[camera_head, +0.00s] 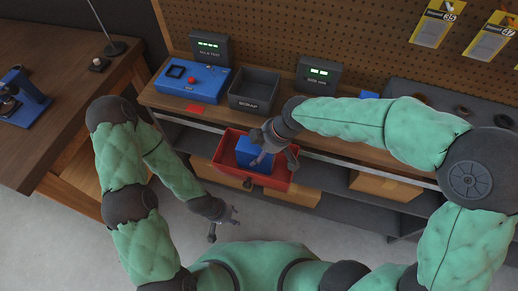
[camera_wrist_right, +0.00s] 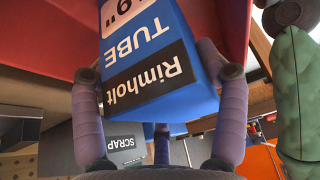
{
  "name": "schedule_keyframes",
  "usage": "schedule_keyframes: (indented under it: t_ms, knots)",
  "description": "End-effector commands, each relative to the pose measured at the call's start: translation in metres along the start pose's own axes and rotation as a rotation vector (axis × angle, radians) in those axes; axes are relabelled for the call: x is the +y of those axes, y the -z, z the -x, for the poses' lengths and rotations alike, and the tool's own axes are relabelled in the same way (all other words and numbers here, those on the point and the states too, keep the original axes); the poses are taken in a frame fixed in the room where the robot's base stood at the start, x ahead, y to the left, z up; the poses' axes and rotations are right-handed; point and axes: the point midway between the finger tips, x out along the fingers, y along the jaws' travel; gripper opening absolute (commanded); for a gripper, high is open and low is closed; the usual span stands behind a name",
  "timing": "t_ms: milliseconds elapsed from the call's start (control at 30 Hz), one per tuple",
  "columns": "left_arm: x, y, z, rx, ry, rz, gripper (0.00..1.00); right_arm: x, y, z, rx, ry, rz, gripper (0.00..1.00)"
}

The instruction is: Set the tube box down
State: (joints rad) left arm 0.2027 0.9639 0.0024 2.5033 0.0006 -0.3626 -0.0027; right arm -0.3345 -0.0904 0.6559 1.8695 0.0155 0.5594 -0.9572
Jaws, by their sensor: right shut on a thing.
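The blue tube box (camera_head: 243,150) is held in my right gripper (camera_head: 274,150), at the red open-topped drawer or tray (camera_head: 222,152) below the bench's front edge. In the right wrist view the tube box (camera_wrist_right: 172,85), labelled "Rimholt TUBE", sits between the purple-grey fingers of my right gripper (camera_wrist_right: 160,95), with its lettering upside down. Red surfaces show on both sides of it there. I cannot tell whether the box touches the red tray's floor. My left gripper (camera_head: 224,222) hangs empty over the floor, its fingers spread.
On the bench stand a blue tester box (camera_head: 205,78), a dark SCRAP bin (camera_head: 254,90) and two displays (camera_head: 209,47), (camera_head: 318,75). A wooden table (camera_head: 60,90) stands at left. Cardboard boxes (camera_head: 385,185) sit on the lower shelf.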

Motion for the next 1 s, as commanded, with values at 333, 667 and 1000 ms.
schedule_keyframes:
  t_ms: [333,667,1000]
  knots:
    - [-0.001,0.0,-0.002,0.0,0.0,0.0,0.4,0.0,-0.001,-0.002,0.0,0.0,0.0,0.98]
    - [-0.001,0.0,-0.002,0.0,0.0,0.0,0.4,0.0,-0.001,-0.002,0.0,0.0,0.0,0.98]
    - [0.005,-0.001,0.014,0.0,0.0,0.0,0.4,0.001,0.002,0.039,0.002,-0.003,-0.001,0.98]
